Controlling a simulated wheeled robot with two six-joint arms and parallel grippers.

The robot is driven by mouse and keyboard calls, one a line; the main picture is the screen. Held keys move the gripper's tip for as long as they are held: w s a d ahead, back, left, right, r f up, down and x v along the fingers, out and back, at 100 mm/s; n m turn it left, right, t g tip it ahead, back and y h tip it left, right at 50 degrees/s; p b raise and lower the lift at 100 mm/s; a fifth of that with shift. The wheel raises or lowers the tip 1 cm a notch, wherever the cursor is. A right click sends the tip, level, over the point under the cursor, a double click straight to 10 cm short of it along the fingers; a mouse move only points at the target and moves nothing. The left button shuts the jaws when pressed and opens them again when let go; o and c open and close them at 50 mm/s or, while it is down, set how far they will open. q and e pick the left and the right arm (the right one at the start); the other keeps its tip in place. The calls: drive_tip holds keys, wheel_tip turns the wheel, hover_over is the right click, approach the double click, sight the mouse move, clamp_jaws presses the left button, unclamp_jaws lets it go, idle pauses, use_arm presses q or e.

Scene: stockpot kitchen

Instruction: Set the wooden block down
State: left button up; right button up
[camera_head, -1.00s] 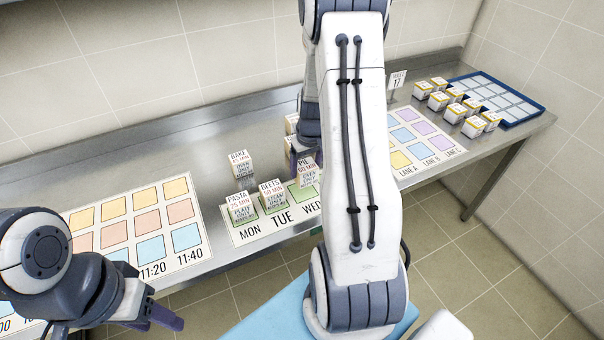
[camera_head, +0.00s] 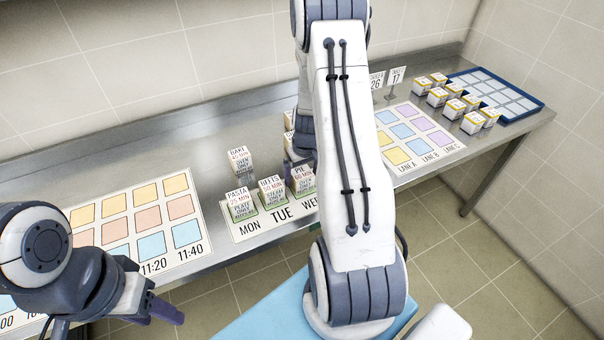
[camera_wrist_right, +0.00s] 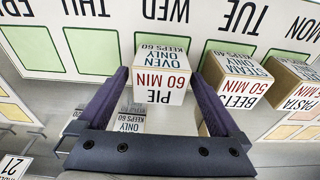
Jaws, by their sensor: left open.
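The wooden block marked PIE 60 MIN (camera_head: 302,181) stands upright over the WED cell of the day mat (camera_head: 246,238). I cannot tell if its base fully rests on the mat. In the right wrist view the PIE block (camera_wrist_right: 160,83) sits between the two fingers of my right gripper (camera_wrist_right: 160,76), which appear closed against its sides. In the head view my arm hides most of that gripper. My left gripper (camera_head: 158,309) is open and empty at the lower left, in front of the counter.
The BEETS block (camera_head: 271,195) and PASTA block (camera_head: 240,204) stand left of PIE. In the wrist view, the THU cell (camera_wrist_right: 94,52) beside PIE is bare. A blue tray (camera_head: 541,103) and several blocks stand at far right.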

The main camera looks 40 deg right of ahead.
sight(305, 178)
drive_tip(key=shift+r, duration=0.1)
drive_tip(key=shift+r+p, duration=0.25)
drive_tip(key=shift+p, duration=0.05)
wheel_tip(305, 178, up, 12)
drive_tip(key=s+b, duration=0.1)
drive_tip(key=s, duration=0.1)
drive_tip(key=s+a+r+n+y, duration=0.1)
drive_tip(key=a+r+n, duration=0.15)
drive_tip(key=a, duration=0.85)
drive_tip(key=s+a+r+n, duration=0.2)
drive_tip(key=a+r, duration=0.1)
drive_tip(key=a, duration=0.8)
drive_tip(key=s+a+r+n+g, duration=0.1)
drive_tip(key=s+a+n, duration=0.4)
drive_tip(key=s+a, duration=0.7)
drive_tip(key=s+r, duration=0.1)
drive_tip(key=s, duration=0.3)
drive_tip(key=shift+s+g, duration=0.15)
drive_tip(key=shift+g, duration=0.25)
drive_tip(key=shift+n, duration=0.25)
